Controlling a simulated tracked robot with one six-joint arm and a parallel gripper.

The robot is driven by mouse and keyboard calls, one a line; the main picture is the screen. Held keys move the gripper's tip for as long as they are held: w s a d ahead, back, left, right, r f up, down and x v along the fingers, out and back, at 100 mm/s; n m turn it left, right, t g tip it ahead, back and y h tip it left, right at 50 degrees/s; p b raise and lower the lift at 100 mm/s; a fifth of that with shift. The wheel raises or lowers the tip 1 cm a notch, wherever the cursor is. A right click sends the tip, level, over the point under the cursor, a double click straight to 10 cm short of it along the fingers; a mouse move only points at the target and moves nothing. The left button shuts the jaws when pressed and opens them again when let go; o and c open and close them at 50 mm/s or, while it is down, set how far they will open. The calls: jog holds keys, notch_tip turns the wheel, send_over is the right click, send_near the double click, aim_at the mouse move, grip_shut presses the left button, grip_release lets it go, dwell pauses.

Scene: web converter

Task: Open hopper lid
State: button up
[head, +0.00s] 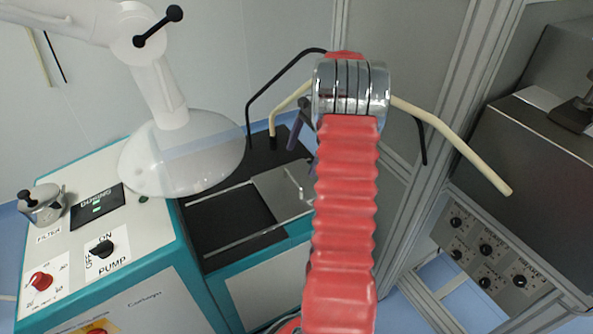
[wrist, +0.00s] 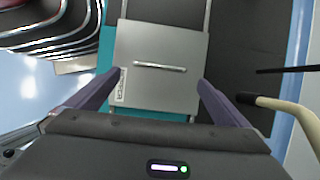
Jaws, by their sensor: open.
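The hopper lid (wrist: 150,88) is a flat grey metal plate with a thin bar handle (wrist: 160,67) across it and a sideways label at its left edge. It lies flat on the teal and black machine. In the head view, the lid (head: 278,192) is partly hidden behind my red arm, and its handle shows beside the arm. My gripper (wrist: 159,79) is open and empty. Its two purple fingers stand apart, one on each side of the lid in the wrist view, with the handle between and just beyond their tips. The gap to the handle is hard to judge.
A control box (head: 105,240) with knobs and a display stands left of the lid. Bent black and cream rods (head: 455,145) reach across near my wrist. A metal frame and knob panel (head: 490,255) are right.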

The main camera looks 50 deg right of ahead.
jog(key=x, duration=0.6)
jog(key=shift+a+f, duration=0.1)
jog(key=shift+f, duration=0.25)
jog(key=c, duration=1.2)
jog(key=shift+o, duration=0.2)
